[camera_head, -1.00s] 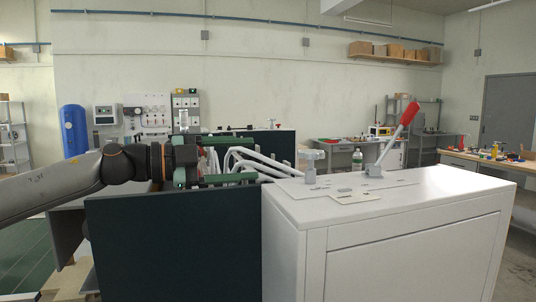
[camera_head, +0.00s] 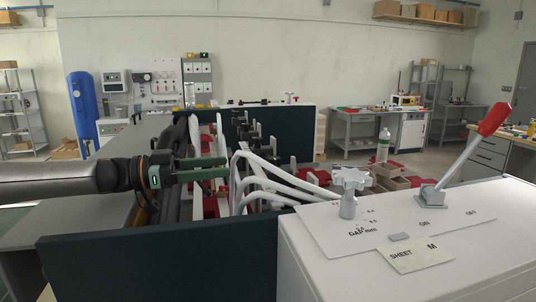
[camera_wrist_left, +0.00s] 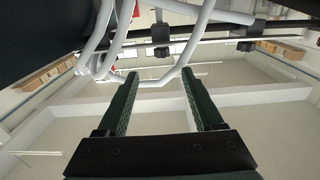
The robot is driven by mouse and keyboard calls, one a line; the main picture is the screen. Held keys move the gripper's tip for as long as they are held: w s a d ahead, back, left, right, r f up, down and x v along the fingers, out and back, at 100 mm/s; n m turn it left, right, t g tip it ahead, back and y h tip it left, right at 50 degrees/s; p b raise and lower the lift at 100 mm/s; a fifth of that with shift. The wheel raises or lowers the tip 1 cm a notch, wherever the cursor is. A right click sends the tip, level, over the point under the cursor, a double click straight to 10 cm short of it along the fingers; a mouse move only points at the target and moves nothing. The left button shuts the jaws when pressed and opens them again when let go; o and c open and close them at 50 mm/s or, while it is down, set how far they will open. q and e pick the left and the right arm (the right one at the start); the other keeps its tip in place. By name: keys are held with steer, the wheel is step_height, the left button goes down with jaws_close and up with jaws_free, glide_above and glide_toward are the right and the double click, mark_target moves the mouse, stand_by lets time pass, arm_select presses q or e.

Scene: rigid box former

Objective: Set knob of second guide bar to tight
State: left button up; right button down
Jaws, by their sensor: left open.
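My left gripper (camera_head: 226,168) is open and empty, its green fingers pointing right, close to white curved tubes (camera_head: 262,182) above the machine bed. In the left wrist view the fingers (camera_wrist_left: 160,76) are apart with nothing between them; the white tubes (camera_wrist_left: 148,78) cross just beyond their tips. Several dark clamp-like blocks (camera_head: 256,136) stand in a row behind the tubes. Dark blocks on a bar (camera_wrist_left: 160,51) also show in the left wrist view. I cannot tell which is the second guide bar's knob or how it is set. My right gripper is not in view.
A dark green panel (camera_head: 160,255) fronts the bed. To the right stands a white cabinet (camera_head: 420,265) with a white star knob (camera_head: 350,178), a red-handled lever (camera_head: 490,120) and a "SHEET M" plate (camera_head: 420,256). A dark panel (camera_head: 290,128) closes the far side.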

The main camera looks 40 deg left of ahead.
mark_target(273, 157)
arm_select(q)
steer(key=shift+p+x, duration=0.65)
steer(key=shift+x, duration=5.7)
steer(key=shift+w+a+r, duration=0.1)
steer(key=shift+a, duration=0.1)
jaws_close()
